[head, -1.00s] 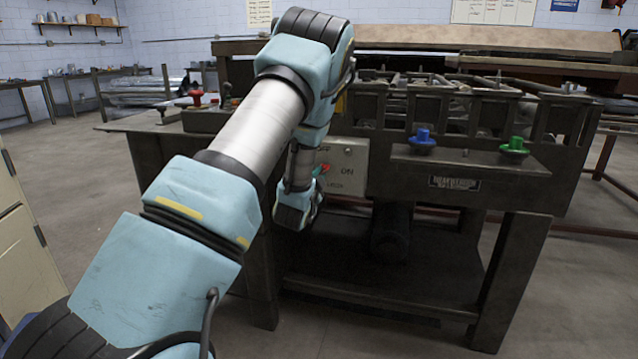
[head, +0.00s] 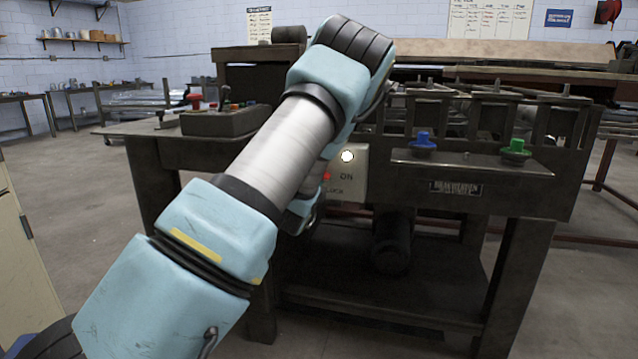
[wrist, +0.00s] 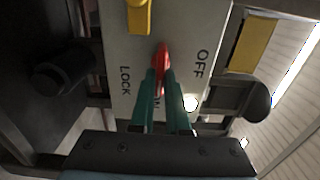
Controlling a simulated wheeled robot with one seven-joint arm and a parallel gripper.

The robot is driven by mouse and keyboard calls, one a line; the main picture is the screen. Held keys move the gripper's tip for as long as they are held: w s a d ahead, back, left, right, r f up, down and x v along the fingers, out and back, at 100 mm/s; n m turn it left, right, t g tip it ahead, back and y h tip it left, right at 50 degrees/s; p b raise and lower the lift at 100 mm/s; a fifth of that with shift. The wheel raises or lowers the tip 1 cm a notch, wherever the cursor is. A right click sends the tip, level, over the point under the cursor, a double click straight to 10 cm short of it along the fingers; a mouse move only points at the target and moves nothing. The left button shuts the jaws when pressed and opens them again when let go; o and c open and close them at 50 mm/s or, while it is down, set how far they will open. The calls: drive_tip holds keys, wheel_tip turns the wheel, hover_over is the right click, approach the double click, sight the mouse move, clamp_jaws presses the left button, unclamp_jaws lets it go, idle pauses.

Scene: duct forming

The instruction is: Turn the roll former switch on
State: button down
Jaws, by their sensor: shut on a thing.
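The roll former switch has a red handle (wrist: 162,54) on a pale panel (wrist: 128,62) marked OFF, LOCK and ON. In the wrist view the two green fingers of my gripper (wrist: 162,74) are shut on the handle, one on each side. The handle lies along the fingers, towards the ON lettering, which they partly cover. A round white lamp (wrist: 190,102) beside the fingers is lit, and it also shows bright in the head view (head: 347,156). There a bit of the red handle (head: 327,176) shows left of ON, and my arm hides the fingers.
The roll former (head: 480,205) carries a blue knob (head: 423,139) and a green knob (head: 514,147) on a ledge right of the panel. Yellow parts (wrist: 252,44) flank the switch in the wrist view. Open floor lies in front of the machine.

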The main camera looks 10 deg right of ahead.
idle(0.4)
drive_tip(key=c, duration=0.9)
unclamp_jaws()
drive_tip(key=v, duration=1)
drive_tip(key=shift+s+a, duration=0.15)
drive_tip(key=shift+s, duration=0.25)
drive_tip(key=shift+a, duration=0.1)
